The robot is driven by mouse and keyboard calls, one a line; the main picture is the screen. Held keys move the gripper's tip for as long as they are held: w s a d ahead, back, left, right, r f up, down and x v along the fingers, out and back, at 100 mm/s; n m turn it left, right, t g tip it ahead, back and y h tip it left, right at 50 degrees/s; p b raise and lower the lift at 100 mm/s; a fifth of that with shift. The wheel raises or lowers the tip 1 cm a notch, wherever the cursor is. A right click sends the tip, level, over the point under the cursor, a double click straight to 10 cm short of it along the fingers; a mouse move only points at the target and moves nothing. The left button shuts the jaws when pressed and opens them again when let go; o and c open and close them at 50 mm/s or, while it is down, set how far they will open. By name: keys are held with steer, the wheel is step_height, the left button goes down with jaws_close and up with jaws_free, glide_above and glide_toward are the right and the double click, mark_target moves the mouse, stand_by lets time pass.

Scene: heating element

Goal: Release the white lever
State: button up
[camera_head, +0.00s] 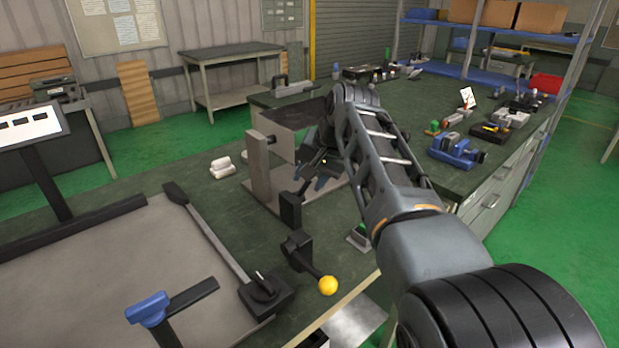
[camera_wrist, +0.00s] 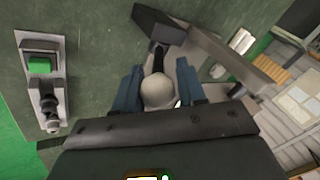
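The white lever's pale round knob (camera_wrist: 158,92) sits between my gripper's two blue fingers in the wrist view, on a black stem that runs toward a dark base. My gripper (camera_wrist: 158,85) has a finger close against each side of the knob, with little or no gap. In the head view my gripper (camera_head: 312,183) is down over the black lever base (camera_head: 291,209), and its fingers hide the white knob. A second lever with a yellow knob (camera_head: 328,286) stands nearer, apart from my gripper.
A grey post frame (camera_head: 259,170) stands just behind the lever. A box with a green button (camera_wrist: 40,65) is beside it. A blue-handled lever (camera_head: 149,309) and a grey panel lie at the near left. Tools and a blue vise (camera_head: 455,151) cover the right bench.

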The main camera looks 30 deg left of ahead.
steer(key=v, duration=0.7)
stand_by(0.5)
